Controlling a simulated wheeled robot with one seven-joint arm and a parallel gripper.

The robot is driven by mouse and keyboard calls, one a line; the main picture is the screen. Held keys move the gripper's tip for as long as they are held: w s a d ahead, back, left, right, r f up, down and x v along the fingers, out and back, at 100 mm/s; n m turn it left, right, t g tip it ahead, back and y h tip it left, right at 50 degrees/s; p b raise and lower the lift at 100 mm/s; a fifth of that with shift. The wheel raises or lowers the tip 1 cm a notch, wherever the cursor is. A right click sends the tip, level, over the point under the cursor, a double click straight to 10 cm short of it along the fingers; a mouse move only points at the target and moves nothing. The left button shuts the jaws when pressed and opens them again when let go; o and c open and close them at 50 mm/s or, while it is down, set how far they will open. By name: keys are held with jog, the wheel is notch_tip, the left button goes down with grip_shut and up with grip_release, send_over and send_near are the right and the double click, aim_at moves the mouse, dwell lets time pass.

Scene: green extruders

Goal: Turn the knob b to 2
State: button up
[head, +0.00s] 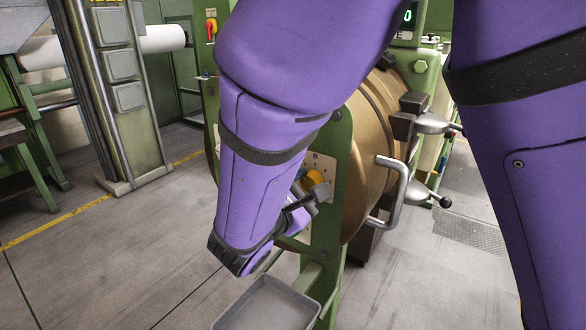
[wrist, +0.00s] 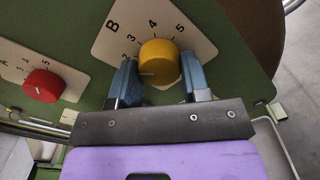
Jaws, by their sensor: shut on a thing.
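Knob b is a yellow round knob (wrist: 158,60) on a cream dial plate (wrist: 112,42) marked B, with the numbers 2, 3, 4 and 5 showing around it. In the head view the yellow knob (head: 315,178) shows just past my arm. My gripper (wrist: 158,70) has one blue finger on each side of the knob and is shut on it. In the head view my gripper (head: 308,196) is partly covered by my arm. The knob's pointer mark is not visible, so I cannot tell its setting.
A red knob (wrist: 42,86) on dial A sits left of knob b on the same green panel (wrist: 228,50). A grey tray (head: 268,308) is below. A metal handle (head: 400,190) and levers (head: 432,122) stick out on the right. Open floor lies left.

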dwell(0.4)
jog(key=o, duration=0.9)
jog(key=shift+a, duration=0.1)
jog(key=v, duration=1)
jog(key=shift+s+a, duration=0.2)
jog(key=shift+s, duration=0.1)
